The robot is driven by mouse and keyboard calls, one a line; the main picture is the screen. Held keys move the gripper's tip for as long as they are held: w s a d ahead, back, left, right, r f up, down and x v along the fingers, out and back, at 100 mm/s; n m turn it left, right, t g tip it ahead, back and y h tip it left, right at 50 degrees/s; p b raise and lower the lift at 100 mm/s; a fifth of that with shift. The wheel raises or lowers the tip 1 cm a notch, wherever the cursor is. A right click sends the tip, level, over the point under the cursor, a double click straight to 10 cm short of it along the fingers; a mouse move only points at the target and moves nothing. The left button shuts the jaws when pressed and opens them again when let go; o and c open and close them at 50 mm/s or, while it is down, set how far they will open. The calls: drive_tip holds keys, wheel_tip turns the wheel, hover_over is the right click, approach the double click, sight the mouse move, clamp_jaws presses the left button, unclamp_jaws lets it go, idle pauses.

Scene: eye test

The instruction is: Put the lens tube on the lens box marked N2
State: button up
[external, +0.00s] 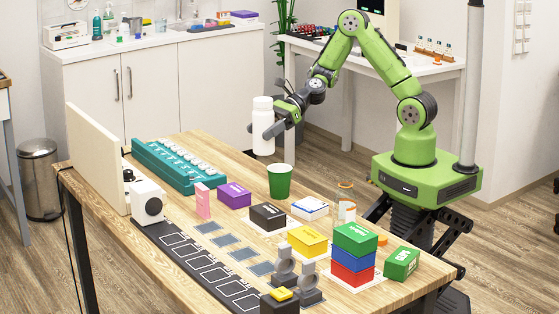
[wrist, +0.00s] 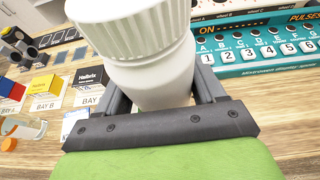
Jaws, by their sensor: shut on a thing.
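My gripper (external: 265,129) is shut on a white bottle-like container (external: 263,145) with a ribbed white cap. It is held upright, above the table's far side. In the wrist view the container (wrist: 150,75) stands between my two fingers. I cannot tell whether it is the lens tube. Small boxes stand on the table: purple (external: 234,194), black (external: 268,215), white and blue (external: 310,207) and yellow (external: 307,240). A green box (external: 356,236) tops a stack with a blue (external: 352,259) and a red one (external: 352,276). I cannot read an N2 mark on any.
A green cup (external: 279,183) stands below and right of the container. A clear jar (external: 345,203), a tipped green box (external: 401,263) and grey stands (external: 284,268) are to the right. A teal button panel (external: 176,164) lies at the left, with a white device (external: 148,203) nearby.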

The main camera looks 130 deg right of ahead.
drive_tip(key=w+a+r+n+g+y, duration=0.25)
drive_tip(key=a+n+y, duration=0.3)
drive_tip(key=a, duration=0.75)
drive_tip(key=n+g+y+b, duration=0.3)
drive_tip(key=n+y+b, duration=0.1)
drive_tip(key=n+y, duration=0.1)
hover_over(310, 204)
wheel_tip(310, 204, down, 9)
drive_tip(key=shift+a+f, duration=0.1)
drive_tip(key=shift+f, duration=0.3)
drive_tip(key=shift+r, duration=0.15)
drive_tip(key=o, duration=1.1)
drive_tip(key=shift+o, duration=0.2)
